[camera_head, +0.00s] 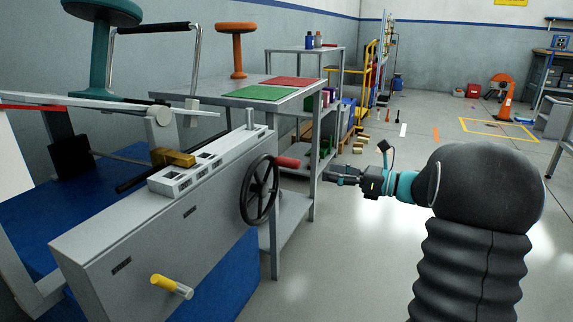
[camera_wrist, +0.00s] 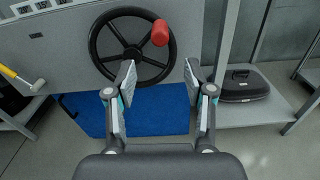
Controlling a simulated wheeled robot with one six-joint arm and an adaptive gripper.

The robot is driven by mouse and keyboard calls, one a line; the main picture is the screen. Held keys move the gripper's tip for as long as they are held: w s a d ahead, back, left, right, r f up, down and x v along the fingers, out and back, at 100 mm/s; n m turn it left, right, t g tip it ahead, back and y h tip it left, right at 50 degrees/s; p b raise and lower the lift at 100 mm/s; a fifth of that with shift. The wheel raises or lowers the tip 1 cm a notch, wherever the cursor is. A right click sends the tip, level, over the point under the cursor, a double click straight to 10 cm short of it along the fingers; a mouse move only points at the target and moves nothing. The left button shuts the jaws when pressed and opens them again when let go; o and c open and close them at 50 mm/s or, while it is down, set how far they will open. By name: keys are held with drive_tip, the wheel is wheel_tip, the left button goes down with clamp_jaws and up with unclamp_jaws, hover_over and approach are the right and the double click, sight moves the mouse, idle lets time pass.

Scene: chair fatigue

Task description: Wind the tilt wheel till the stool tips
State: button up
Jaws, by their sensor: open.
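The tilt wheel is a black spoked handwheel (camera_head: 259,190) on the end of a grey machine housing. Its red handle (camera_head: 288,162) sticks out at the upper right of the rim. In the wrist view the wheel (camera_wrist: 104,43) and the red handle (camera_wrist: 160,33) lie beyond the fingertips. My gripper (camera_head: 338,175) is open and empty, to the right of the handle and apart from it. Its spread fingers (camera_wrist: 158,73) also show in the wrist view, below the handle. A teal stool (camera_head: 103,50) stands upright on the machine's beam at the upper left.
A yellow-tipped lever (camera_head: 172,287) juts from the housing's front. A grey table (camera_head: 213,97) with green and red mats stands behind the wheel, with an orange stool (camera_head: 237,50) on it. A black case (camera_wrist: 243,86) lies on a lower shelf.

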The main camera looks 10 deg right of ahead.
sight(288, 163)
drive_tip(key=b+x, duration=0.1)
drive_tip(key=x, duration=1.2)
drive_tip(key=shift+w+a, duration=0.15)
clamp_jaws()
